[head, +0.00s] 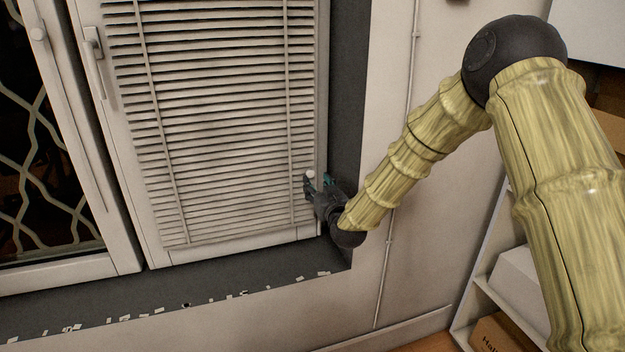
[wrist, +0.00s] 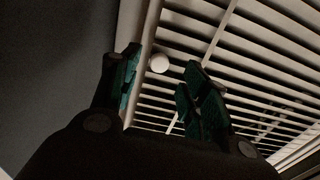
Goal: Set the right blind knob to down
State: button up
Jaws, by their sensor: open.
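The right blind knob is a small round white knob (wrist: 159,63) at the side of the slatted blind (wrist: 240,60). In the head view the knob (head: 310,174) shows just above my gripper, near the right edge of the blind (head: 220,110). My gripper (head: 318,182) is open, with dark fingers and teal pads. In the wrist view the knob lies between and just beyond the two fingertips of my gripper (wrist: 163,62). I cannot tell whether a finger touches it. The blind's slats are lowered over the window pane.
The dark window recess wall (head: 345,110) stands close to the right of my gripper. A dark sill (head: 200,290) with pale flecks runs below. A window handle (head: 95,60) is at the left. A shelf with boxes (head: 505,335) stands at the lower right.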

jog(key=shift+v, duration=2.65)
jog(key=s+d+f+m+g+h+p, duration=0.1)
jog(key=s+d+f+g, duration=0.2)
jog(key=s+f, duration=0.55)
jog(key=s+d+f+g+h+p, duration=0.1)
jog(key=s+d+f+g+p, duration=0.15)
jog(key=s+f, duration=0.6)
jog(key=s+d+f+m+g+h, duration=0.1)
jog(key=s+d+f+g, duration=0.2)
jog(key=s+f, duration=0.55)
jog(key=s+d+f+g+h+p, duration=0.1)
jog(key=s+d+f+g, duration=0.2)
jog(key=s, duration=0.7)
jog(key=s+d+f+m+g+p, duration=0.1)
jog(key=s+d+f+g, duration=0.1)
jog(key=s, duration=0.8)
jog(key=s+d+f+m+g+h+p, duration=0.1)
jog(key=s+d+f+g, duration=0.2)
jog(key=s, duration=0.8)
jog(key=shift+d+f+g+h+p, duration=0.35)
jog(key=shift+d+f, duration=0.65)
jog(key=shift+d, duration=0.25)
jog(key=shift+a, duration=0.1)
